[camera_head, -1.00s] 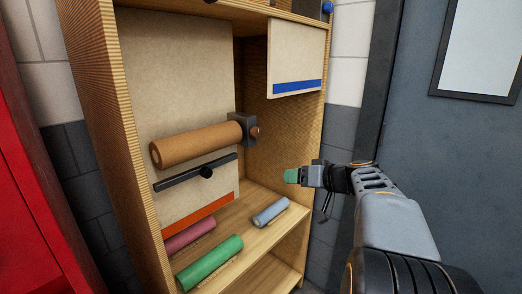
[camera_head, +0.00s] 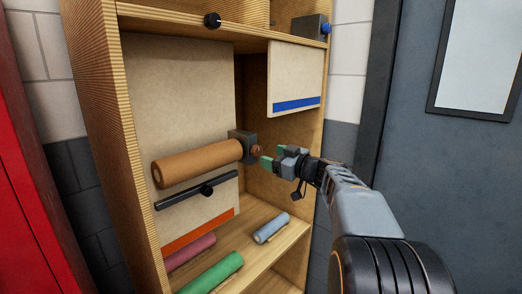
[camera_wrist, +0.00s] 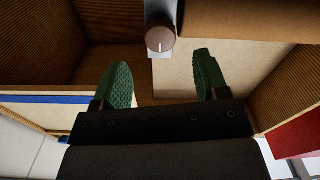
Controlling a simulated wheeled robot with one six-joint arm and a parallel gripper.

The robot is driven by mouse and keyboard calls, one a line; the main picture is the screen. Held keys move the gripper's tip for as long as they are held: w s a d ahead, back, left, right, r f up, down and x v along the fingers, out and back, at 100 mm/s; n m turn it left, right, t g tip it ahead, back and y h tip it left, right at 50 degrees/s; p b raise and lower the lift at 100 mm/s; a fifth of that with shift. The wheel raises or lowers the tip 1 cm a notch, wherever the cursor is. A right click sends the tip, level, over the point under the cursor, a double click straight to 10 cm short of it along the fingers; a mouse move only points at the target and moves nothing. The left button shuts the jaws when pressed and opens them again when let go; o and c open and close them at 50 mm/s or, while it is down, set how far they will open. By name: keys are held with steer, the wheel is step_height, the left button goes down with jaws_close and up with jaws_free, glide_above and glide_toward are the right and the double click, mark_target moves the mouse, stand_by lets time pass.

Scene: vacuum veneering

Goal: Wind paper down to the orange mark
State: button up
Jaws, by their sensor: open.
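The brown paper roll (camera_head: 198,163) is mounted across the beige back board, with a grey bracket (camera_head: 243,147) and a small brown knob (camera_head: 257,149) at its right end. The knob also shows in the wrist view (camera_wrist: 161,38), with a white line on its face. The orange mark (camera_head: 197,231) is a strip low on the board, below a black bar with a round knob (camera_head: 206,190). No paper is clearly seen hanging from the roll. My gripper (camera_head: 268,156) is open, its green fingertips close to the knob. In the wrist view the knob lies beyond and between the fingers.
Green (camera_head: 212,273), mauve (camera_head: 190,251) and blue-grey (camera_head: 271,227) rolls lie on the shelf below. A panel with a blue strip (camera_head: 296,104) hangs at upper right. The wooden cabinet's right side wall (camera_head: 258,190) stands behind my gripper. A red cabinet is at left.

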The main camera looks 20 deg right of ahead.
mark_target(259, 152)
steer(key=shift+p+x, duration=0.65)
steer(key=shift+x, duration=2.1)
steer(key=shift+c, duration=0.2)
steer(key=c, duration=0.9)
